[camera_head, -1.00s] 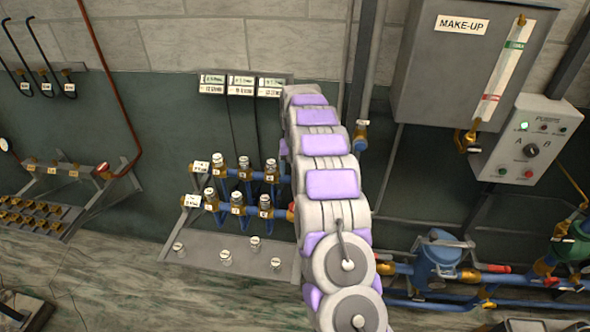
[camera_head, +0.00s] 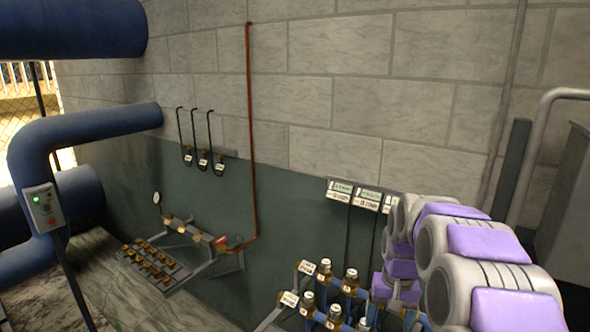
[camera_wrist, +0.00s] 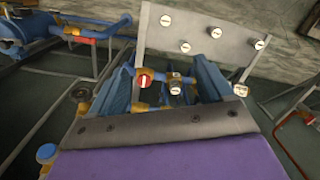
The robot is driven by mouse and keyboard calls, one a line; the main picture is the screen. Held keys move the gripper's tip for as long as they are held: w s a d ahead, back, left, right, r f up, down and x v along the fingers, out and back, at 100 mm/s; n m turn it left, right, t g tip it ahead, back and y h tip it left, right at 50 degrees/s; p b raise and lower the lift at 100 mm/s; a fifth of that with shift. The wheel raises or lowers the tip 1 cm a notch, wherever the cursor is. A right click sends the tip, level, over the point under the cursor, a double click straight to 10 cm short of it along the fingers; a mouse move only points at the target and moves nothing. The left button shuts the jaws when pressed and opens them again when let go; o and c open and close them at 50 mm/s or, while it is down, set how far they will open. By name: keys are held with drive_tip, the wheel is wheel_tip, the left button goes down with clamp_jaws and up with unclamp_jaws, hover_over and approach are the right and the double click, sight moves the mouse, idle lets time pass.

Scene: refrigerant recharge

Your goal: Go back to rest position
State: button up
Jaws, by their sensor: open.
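My arm (camera_head: 470,260) shows at the lower right in the head view, folded in a curve of grey links with purple pads. My gripper is hidden there. In the wrist view my gripper (camera_wrist: 163,78) has its two dark bluish fingers spread apart, beyond a grey plate and purple pad. Between and beyond the fingers are brass valves (camera_wrist: 176,84) on blue pipe. No held object shows between the fingers. I cannot tell whether a finger touches the pipework.
A valve manifold (camera_head: 350,278) stands beside my arm, below display boxes (camera_head: 367,197). Farther left are a slanted brass-fitting rack (camera_head: 152,262), hanging black hoses (camera_head: 203,155), a red-brown pipe (camera_head: 251,120) and large blue pipes (camera_head: 85,128) with a control box (camera_head: 42,208). The floor between is clear.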

drive_tip(key=s+a+f+n+b, duration=0.1)
drive_tip(key=s+a, duration=0.2)
drive_tip(key=s, duration=1.4)
drive_tip(key=s+a+f+n+g+b, duration=0.1)
drive_tip(key=s+a, duration=0.3)
drive_tip(key=s, duration=1.3)
drive_tip(key=shift+s+b, duration=0.3)
